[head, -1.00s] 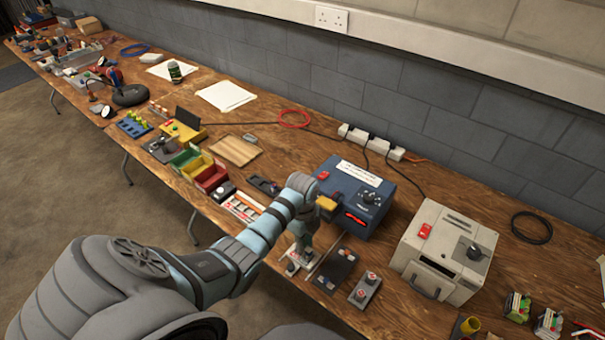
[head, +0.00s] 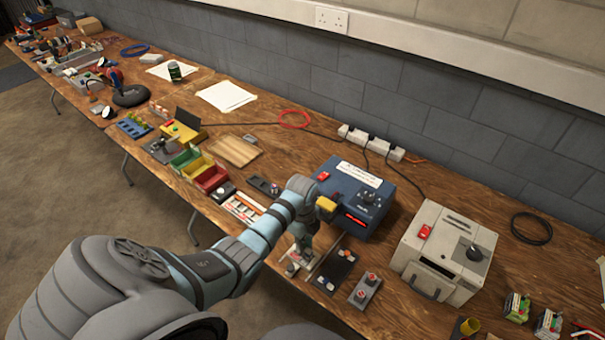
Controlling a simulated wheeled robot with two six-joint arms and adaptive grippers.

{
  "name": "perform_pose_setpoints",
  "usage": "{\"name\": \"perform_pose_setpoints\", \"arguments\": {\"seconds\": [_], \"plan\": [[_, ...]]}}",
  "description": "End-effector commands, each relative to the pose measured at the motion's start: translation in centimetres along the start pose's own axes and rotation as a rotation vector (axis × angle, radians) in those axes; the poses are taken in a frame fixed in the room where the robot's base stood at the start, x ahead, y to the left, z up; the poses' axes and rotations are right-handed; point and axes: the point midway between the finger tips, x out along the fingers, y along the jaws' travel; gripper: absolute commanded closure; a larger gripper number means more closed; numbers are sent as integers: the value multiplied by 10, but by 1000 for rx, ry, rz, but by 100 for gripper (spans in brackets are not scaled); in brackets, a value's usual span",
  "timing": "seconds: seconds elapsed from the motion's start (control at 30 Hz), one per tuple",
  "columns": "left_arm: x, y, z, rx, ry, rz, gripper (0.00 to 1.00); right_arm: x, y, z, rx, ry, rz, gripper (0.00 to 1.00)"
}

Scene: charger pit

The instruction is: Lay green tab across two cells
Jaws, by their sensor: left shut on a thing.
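My left gripper (head: 302,255) reaches down at the front edge of the bench, over a small pale block with red marks (head: 291,267). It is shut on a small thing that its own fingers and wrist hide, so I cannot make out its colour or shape. Just to its right is a dark plate (head: 340,262) with small round parts on it. I cannot pick out a green tab. I cannot tell which parts are the two cells. My right gripper is not in view.
A blue box machine (head: 376,215) stands close behind the gripper. A beige machine (head: 446,245) stands to the right. A grey block with red knobs (head: 366,288) lies near the front edge. Green-topped packs (head: 517,305) stand at lower right.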

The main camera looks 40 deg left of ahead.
Motion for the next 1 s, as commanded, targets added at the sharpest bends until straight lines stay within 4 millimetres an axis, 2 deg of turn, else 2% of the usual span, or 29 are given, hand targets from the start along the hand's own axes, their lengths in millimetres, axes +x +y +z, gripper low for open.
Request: {"name": "perform_pose_setpoints", "arguments": {"seconds": [0.3, 0.33, 0.47, 1.0], "plan": [[3, 0, 0, 0, 0, 0, 99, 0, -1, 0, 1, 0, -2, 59], [3, 0, 0, 0, 0, 0, 86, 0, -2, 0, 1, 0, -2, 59], [3, 0, 0, 0, 0, 0, 65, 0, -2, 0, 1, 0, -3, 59], [0, 0, 0, 0, 0, 0, 64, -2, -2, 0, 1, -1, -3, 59]]}}
